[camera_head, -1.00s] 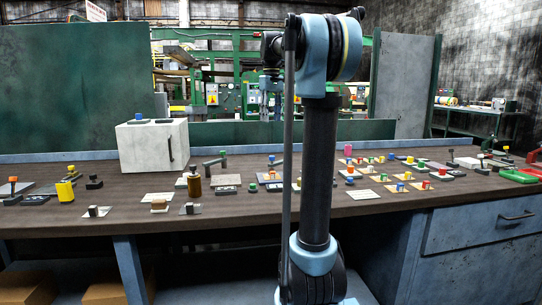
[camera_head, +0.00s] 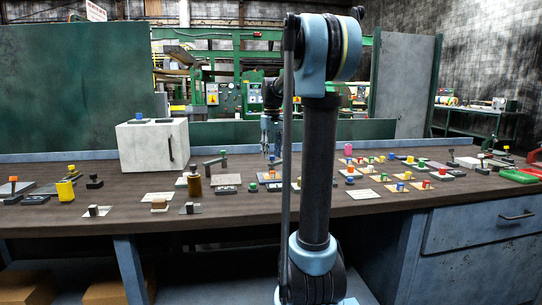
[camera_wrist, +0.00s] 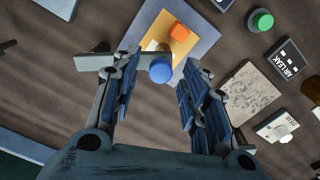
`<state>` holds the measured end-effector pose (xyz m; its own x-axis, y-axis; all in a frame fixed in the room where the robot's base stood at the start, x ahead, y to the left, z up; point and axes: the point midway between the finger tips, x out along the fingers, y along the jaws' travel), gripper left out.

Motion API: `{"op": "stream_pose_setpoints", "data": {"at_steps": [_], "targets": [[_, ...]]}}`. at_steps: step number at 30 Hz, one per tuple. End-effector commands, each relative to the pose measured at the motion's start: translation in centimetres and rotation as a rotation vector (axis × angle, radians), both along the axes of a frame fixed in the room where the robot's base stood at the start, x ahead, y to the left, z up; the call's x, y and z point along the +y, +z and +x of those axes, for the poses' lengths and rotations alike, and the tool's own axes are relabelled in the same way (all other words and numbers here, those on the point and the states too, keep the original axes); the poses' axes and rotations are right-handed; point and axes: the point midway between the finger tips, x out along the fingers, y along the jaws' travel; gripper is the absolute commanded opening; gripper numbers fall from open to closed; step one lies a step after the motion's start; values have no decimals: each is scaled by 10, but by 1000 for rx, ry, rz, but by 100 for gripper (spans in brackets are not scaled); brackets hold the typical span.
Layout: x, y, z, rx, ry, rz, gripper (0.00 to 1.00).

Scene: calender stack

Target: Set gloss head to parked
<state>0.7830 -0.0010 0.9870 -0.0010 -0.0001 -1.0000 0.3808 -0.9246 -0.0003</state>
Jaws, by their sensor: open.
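My gripper (camera_head: 268,148) is open and points down above the middle of the bench. In the wrist view its two fingers (camera_wrist: 160,68) stand apart on either side of a blue round knob (camera_wrist: 161,71). The knob sits at the end of a grey-green lever arm (camera_wrist: 95,62) and appears below the fingertips; contact cannot be told. Beyond it are a yellow plate (camera_wrist: 160,30) and an orange block (camera_wrist: 179,32) on a grey base (camera_wrist: 205,37). No readable label names the gloss head, so I cannot tell for certain which part it is.
An AIR LEAK box (camera_wrist: 286,66), a green button (camera_wrist: 261,20) and a speckled plate (camera_wrist: 248,95) lie right of the fingers. Many small coloured parts crowd the right.

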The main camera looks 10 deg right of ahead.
Motion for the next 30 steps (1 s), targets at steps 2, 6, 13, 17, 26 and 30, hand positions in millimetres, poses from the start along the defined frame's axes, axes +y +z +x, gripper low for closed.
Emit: {"op": "stream_pose_setpoints", "data": {"at_steps": [2, 6, 13, 17, 26, 30], "targets": [[0, -4, 0, 0, 0, 0, 41], [0, -5, 0, 0, 0, 0, 41], [0, -5, 0, 0, 0, 0, 27], [0, -5, 0, 0, 1, 0, 0], [-3, -5, 1, 0, -13, -1, 0], [-14, -5, 4, -1, -58, -2, 0]]}}
